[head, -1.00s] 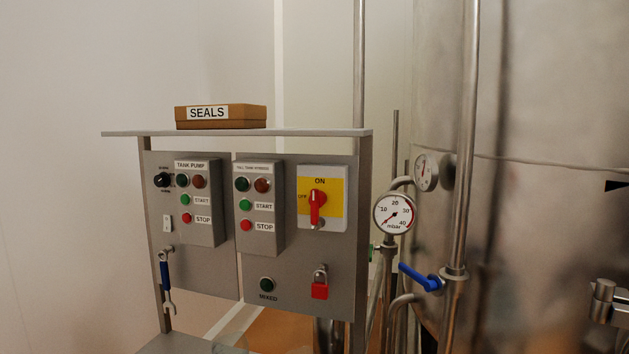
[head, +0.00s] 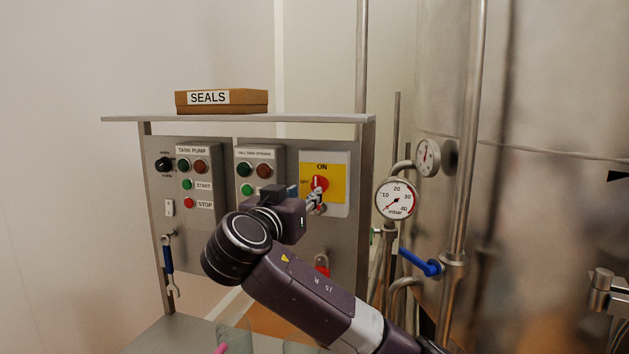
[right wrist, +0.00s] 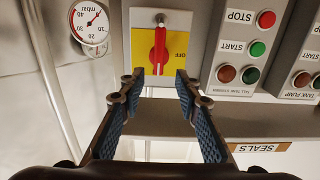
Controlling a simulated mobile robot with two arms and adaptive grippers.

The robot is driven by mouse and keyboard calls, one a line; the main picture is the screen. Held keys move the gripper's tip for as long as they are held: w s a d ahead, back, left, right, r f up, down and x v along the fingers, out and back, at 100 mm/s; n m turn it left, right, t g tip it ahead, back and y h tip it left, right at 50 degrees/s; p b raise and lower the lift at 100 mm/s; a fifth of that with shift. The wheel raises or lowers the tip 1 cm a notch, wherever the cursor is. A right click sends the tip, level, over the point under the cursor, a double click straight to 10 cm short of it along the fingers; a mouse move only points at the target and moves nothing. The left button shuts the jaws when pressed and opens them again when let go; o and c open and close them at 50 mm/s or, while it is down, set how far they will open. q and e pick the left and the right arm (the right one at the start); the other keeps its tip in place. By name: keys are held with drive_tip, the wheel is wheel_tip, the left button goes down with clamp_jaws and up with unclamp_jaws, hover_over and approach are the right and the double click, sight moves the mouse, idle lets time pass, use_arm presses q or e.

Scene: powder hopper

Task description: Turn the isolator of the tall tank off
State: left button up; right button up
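The isolator is a red rotary handle on a yellow plate (head: 337,183) at the right of the grey panel. The red handle (head: 319,183) stands upright, towards the ON label; it also shows upside down in the right wrist view (right wrist: 159,50). My right gripper (head: 315,201) is in front of the plate, its fingers partly hidden by my wrist in the head view. In the right wrist view the gripper (right wrist: 157,84) is open, one finger to each side of the handle's line. I cannot tell whether a finger touches it. My left gripper is not in view.
Button boxes labelled TANK PUMP (head: 199,172) and tall tank stand left of the isolator. A red padlock (head: 322,270) hangs below, partly covered by my arm. A SEALS box (head: 221,102) sits on the shelf (head: 130,118). A gauge (head: 396,199) and pipes are close right.

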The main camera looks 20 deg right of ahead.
sight(316, 181)
drive_tip(key=p+x, duration=0.2)
drive_tip(key=x, duration=0.1)
drive_tip(key=r+p+x, duration=0.1)
drive_tip(key=p+x, duration=0.1)
drive_tip(key=x, duration=0.1)
drive_tip(key=shift+w+d+r, duration=0.2)
drive_tip(key=shift+d+r, duration=0.05)
drive_tip(key=shift+d, duration=0.05)
drive_tip(key=shift+w+d+f+p, duration=0.1)
drive_tip(key=shift+w+d+p, duration=0.15)
drive_tip(key=shift+w+p, duration=0.2)
drive_tip(key=shift+w, duration=0.1)
drive_tip(key=shift+f, duration=0.1)
drive_tip(key=shift+c, duration=0.4)
clamp_jaws()
